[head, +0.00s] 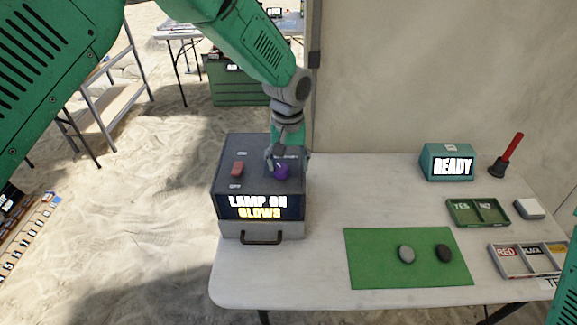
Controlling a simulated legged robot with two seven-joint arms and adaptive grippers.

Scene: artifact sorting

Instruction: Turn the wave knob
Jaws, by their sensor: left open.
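A dark box (222,187) stands at the left end of the table, its front display reading "LAMP ON" and "GLOWS". On its top right is a purple knob (282,172), with a small label beside it too small to read; it appears to be the wave knob. My left gripper (279,163) points down right at the knob, open, its fingers partly covering the knob's back. I cannot tell whether the fingers touch it. My right gripper is out of view.
A red switch (237,169) is on the box's top left. A green mat (375,268) holds two stones, grey (406,254) and black (444,254). A YES/NO tray (463,222), a labelled tray (518,273) and a READY display box (432,165) stand to the right.

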